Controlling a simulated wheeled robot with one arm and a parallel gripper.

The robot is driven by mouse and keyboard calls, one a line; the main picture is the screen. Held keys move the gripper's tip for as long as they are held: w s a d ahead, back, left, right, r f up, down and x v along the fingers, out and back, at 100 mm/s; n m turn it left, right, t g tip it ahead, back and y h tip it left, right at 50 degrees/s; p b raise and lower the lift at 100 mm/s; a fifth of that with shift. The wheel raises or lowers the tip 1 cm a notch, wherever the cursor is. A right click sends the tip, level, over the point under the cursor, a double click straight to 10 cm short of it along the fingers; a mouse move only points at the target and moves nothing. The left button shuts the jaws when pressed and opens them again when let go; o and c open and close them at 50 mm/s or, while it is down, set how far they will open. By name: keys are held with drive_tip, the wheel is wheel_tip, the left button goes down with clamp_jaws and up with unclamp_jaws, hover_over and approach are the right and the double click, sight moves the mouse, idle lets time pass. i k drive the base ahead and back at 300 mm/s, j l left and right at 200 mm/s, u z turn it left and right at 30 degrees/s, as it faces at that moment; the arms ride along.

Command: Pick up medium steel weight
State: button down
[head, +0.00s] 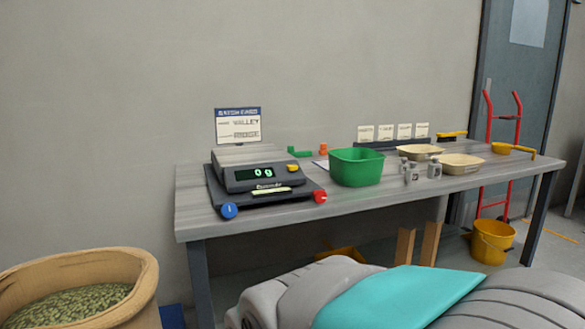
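A small cluster of grey steel weights stands on the grey table (240,222), just right of the green tub (357,168). One weight (411,174) is at the front left of the cluster, and another weight (434,169) is to its right. A further small grey piece shows partly behind the left one. They are too small in the picture to tell surely which is the medium one. My gripper is not in view; only grey and teal parts of my own body show at the bottom.
A scale (254,181) reading 0 g stands on the table's left part. Shallow beige trays (461,164) lie right of and behind the weights, with a yellow scoop (510,150) farther right. A sack (142,280) is at lower left. A yellow bucket (492,242) stands on the floor right.

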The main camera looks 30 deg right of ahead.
sight(412, 174)
drive_tip(key=z, duration=1.7)
